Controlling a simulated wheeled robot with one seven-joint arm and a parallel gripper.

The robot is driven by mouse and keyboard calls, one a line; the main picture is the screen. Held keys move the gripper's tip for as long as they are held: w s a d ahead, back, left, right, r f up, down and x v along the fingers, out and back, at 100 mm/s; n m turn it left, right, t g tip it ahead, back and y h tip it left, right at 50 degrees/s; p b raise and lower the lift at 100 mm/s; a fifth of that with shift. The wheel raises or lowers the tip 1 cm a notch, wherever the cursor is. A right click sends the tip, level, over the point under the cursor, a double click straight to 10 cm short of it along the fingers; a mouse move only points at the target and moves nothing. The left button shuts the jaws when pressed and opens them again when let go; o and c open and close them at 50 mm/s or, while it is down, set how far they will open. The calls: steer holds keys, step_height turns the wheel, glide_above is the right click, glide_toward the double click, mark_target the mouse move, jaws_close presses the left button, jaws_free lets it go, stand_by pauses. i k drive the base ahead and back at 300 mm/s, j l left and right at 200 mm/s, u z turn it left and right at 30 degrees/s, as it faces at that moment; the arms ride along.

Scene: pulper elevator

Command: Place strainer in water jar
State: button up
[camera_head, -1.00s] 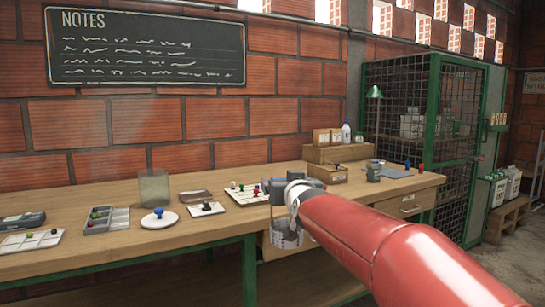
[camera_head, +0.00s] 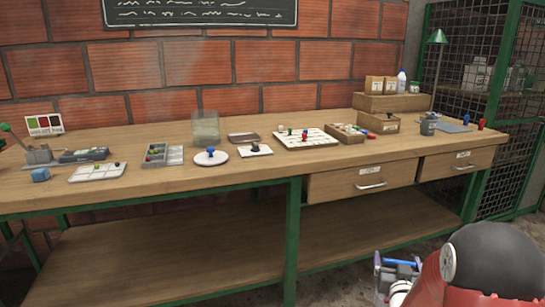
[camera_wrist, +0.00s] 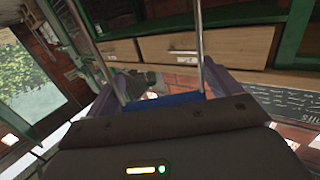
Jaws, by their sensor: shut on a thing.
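The water jar (camera_head: 205,128) is a clear, open glass container with water in it. It stands upright toward the back of the wooden bench, left of centre in the head view. My gripper (camera_head: 400,268) is low at the bottom right, in front of the bench and well away from the jar. It is shut on the strainer, whose blue grip (camera_wrist: 170,99) lies between the jaws in the wrist view, with two metal rods running from it. The blue part also shows in the head view (camera_head: 399,262). The mesh basket is not clearly visible.
A white disc with a blue-knobbed piece (camera_head: 211,156) and a small tray (camera_head: 254,150) sit in front of the jar. A divided tray (camera_head: 165,155) is to its left, a board with coloured pieces (camera_head: 305,138) to its right. The bench (camera_head: 120,195) has a lower shelf.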

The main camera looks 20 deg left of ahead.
mark_target(207, 142)
steer(key=k+j+z, duration=0.1)
steer(key=j+z, duration=0.35)
steer(key=k+j+z, duration=0.1)
steer(key=j+z, duration=0.15)
steer(key=z, duration=0.2)
steer(key=k+j+z, duration=0.1)
steer(key=k+j, duration=0.3)
steer(key=j, duration=0.2)
steer(key=k+j+z, duration=0.15)
steer(key=k+j, duration=0.25)
steer(key=j, duration=0.2)
